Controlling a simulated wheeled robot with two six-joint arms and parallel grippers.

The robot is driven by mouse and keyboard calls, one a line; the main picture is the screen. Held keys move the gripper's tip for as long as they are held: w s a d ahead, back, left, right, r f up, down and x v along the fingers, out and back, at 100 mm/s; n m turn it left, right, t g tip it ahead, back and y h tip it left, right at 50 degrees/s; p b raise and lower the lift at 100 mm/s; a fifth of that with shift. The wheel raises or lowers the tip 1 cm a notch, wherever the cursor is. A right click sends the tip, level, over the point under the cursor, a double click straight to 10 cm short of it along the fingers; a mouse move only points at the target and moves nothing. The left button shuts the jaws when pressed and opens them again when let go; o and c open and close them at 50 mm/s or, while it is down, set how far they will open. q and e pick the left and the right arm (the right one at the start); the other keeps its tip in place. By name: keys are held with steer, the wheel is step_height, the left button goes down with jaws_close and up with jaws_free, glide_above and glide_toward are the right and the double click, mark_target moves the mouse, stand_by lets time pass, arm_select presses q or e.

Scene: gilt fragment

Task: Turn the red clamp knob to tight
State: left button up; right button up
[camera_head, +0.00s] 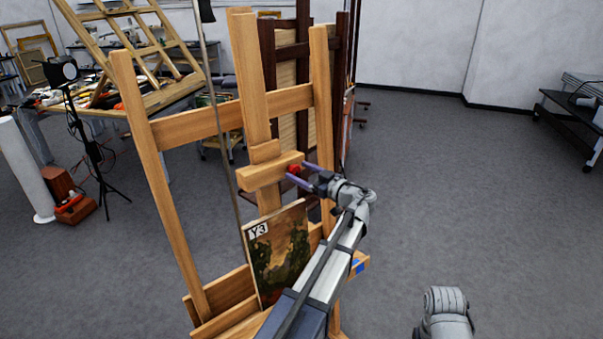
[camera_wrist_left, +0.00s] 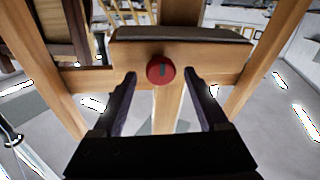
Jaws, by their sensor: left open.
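The red clamp knob (camera_head: 294,170) sits on the wooden clamp block (camera_head: 262,172) of the easel. In the left wrist view the round red knob (camera_wrist_left: 160,70) has a dark mark on its face, a little right of its middle. My left gripper (camera_head: 298,172) is open, its two fingers at the knob. In the left wrist view the left gripper's fingers (camera_wrist_left: 160,75) stand on either side of the knob with a gap on each side. No legible tight mark shows. My right gripper is not in view.
A painting labelled Y3 (camera_head: 277,250) leans on the easel's lower ledge, under my left arm. The wooden easel (camera_head: 150,160) frames the clamp. A cluttered workbench (camera_head: 170,95) and a lamp stand (camera_head: 88,150) are behind left. The floor at right (camera_head: 470,190) is clear.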

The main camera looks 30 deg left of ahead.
arm_select(q)
jaws_close()
stand_by(0.6)
